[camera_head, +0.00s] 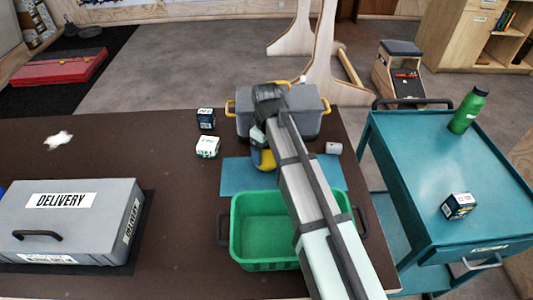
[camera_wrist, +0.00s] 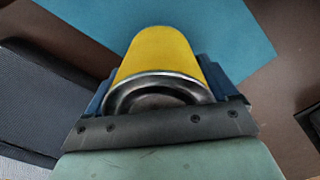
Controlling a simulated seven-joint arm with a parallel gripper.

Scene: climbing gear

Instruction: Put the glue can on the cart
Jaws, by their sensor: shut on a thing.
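The glue can is yellow with a dark, metal-rimmed end (camera_wrist: 158,55). It also shows in the head view (camera_head: 266,161), partly hidden by my arm, at the upper edge of the blue mat (camera_head: 238,176). My gripper (camera_head: 262,146) is shut on the can, with a blue finger on each side of it in the wrist view. I cannot tell whether the can touches the table. The teal cart (camera_head: 425,170) stands to the right of the table, with free space on its top.
A green bottle (camera_head: 468,110) and a dark box (camera_head: 458,206) stand on the cart. A green basket (camera_head: 265,266) is in front of the mat, and a grey tub (camera_head: 310,118) is behind it. Two small boxes (camera_head: 206,118) (camera_head: 207,147), a white cup (camera_head: 333,148) and a delivery case (camera_head: 75,220) are on the table.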

